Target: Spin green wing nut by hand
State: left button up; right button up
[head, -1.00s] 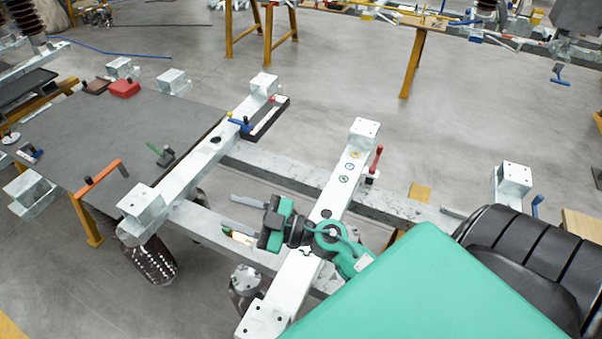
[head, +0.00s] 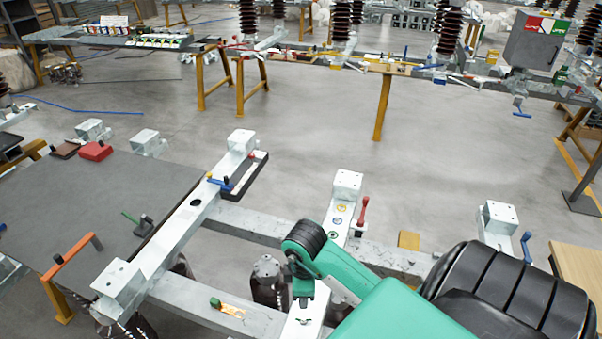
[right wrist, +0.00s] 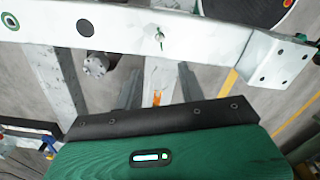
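In the right wrist view a small greenish wing nut (right wrist: 159,38) stands on the side of a white beam (right wrist: 215,42), in front of my right gripper. My right gripper (right wrist: 160,71) is open: its two grey fingers are apart with nothing gripped between them. The wing nut lies beyond the fingertips, roughly midway between them. My left gripper is in neither current view.
A green-tipped item on a yellow plate (head: 232,311) lies on the grey cross beam. A red-handled tool (head: 363,211) stands by coloured rings on the white beam. An orange handle (head: 72,263) stands at the grey table's edge. Open floor lies beyond the frame.

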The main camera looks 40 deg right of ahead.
aim_at(304, 318)
notch_tip(304, 318, down, 14)
jog(key=shift+s+r+p, duration=0.1)
jog(key=shift+r+p, duration=0.05)
jog(key=shift+p, duration=0.3)
grip_shut()
